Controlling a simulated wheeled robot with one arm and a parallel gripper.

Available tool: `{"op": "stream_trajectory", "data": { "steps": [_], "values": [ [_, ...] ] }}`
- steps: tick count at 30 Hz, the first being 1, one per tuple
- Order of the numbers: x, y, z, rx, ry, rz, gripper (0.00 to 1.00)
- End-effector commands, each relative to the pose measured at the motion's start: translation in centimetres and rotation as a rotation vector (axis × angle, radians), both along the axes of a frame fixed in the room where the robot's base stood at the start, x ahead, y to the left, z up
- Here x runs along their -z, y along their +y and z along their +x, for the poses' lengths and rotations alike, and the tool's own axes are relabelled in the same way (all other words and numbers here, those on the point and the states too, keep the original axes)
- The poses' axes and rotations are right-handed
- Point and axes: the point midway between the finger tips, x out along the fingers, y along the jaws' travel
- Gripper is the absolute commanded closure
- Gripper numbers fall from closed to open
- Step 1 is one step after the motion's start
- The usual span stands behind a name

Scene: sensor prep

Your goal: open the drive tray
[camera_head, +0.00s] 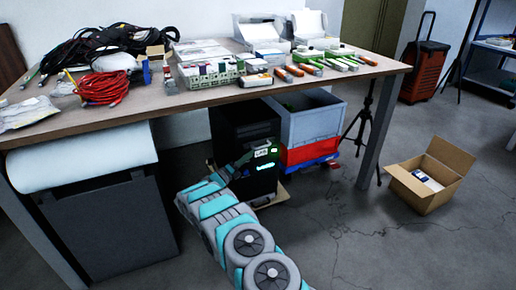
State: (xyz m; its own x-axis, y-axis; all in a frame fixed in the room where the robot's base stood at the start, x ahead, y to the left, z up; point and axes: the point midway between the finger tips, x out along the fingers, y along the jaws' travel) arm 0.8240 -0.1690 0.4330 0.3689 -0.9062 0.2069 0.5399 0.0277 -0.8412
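A black computer tower (243,124) stands under the table. Its front has a small label and green-lit marks (264,168) low down. I cannot make out a separate drive tray on it at this size; if one is there, my arm may cover part of it. My teal and grey arm reaches up from the bottom of the view. My gripper (246,163) is close in front of the tower's lower front. Its fingers are too small and dark to tell whether they are open or shut, or whether they touch the tower.
A grey crate on a red one (312,152) stands right of the tower. A black bin (108,222) with a white roll (82,156) is at left. The tabletop (150,102) holds cables, boxes and tools. An open cardboard box (408,187) sits on open floor at right.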

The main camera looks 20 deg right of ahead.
Motion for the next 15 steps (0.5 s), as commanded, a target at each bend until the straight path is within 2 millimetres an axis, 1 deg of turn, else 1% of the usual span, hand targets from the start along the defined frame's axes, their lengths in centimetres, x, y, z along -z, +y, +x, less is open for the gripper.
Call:
{"op": "stream_trajectory", "data": {
  "steps": [1,9,12,15],
  "values": [
    [-0.2,-0.8,0.2,0.002,0.000,0.000,0.73],
    [-1.2,-4.5,1.7,0.003,-0.004,-0.001,0.73],
    [-1.4,-5.3,2.1,0.002,-0.002,-0.001,0.73],
    [-1.4,-5.6,2.2,0.000,0.000,-0.002,0.73]
  ]
}}
